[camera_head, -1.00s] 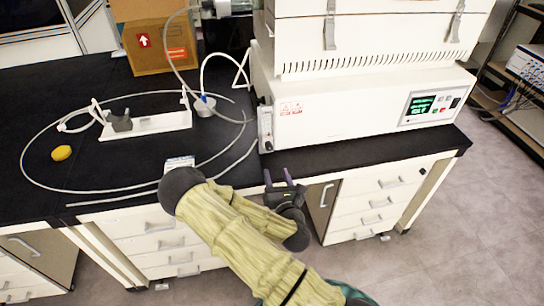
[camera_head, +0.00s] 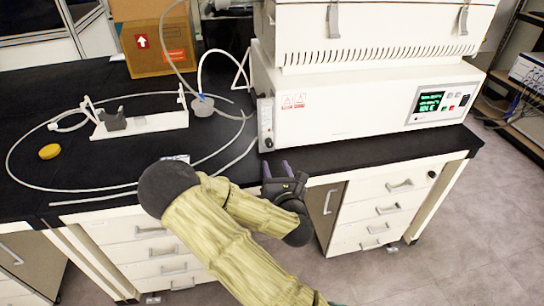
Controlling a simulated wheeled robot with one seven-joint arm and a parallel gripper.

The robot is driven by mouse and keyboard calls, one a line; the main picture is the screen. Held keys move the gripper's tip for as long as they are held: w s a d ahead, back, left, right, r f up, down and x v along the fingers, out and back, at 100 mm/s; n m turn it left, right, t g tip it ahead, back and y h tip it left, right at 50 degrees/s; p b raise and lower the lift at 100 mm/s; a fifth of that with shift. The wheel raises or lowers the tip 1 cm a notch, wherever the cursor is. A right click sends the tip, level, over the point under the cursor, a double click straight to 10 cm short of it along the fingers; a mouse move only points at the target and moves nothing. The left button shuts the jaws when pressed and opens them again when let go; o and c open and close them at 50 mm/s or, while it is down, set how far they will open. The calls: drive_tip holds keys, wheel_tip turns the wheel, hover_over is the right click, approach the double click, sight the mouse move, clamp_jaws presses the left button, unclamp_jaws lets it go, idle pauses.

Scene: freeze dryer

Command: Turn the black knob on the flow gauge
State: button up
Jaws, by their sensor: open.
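The flow gauge (camera_head: 265,118) is a narrow upright clear strip on the front left corner of the white freeze dryer (camera_head: 360,107). Its small black knob (camera_head: 268,143) sits at the lower end, just above the bench top. My gripper (camera_head: 277,167) is open and empty, with its two purple-grey fingers pointing toward the machine. It is at the bench's front edge, a little below the knob in the picture and apart from it. The exact depth between them is hard to tell.
A thin white hose (camera_head: 14,138) loops over the black bench top (camera_head: 90,170). A white stand (camera_head: 165,122), a yellow object (camera_head: 49,152) and a cardboard box (camera_head: 155,45) are on the left. Drawers (camera_head: 370,212) lie under the bench. Floor at right is clear.

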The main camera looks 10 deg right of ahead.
sight(270, 146)
drive_tip(key=shift+d+f+b, duration=0.15)
drive_tip(key=shift+f+b, duration=0.1)
drive_tip(key=shift+b, duration=0.15)
drive_tip(key=w, duration=0.9)
drive_tip(key=shift+d+r+p, duration=0.1)
drive_tip(key=shift+r+p, duration=0.1)
drive_tip(key=shift+p, duration=0.2)
drive_tip(key=shift+s, duration=0.1)
clamp_jaws()
drive_tip(key=shift+d, duration=0.1)
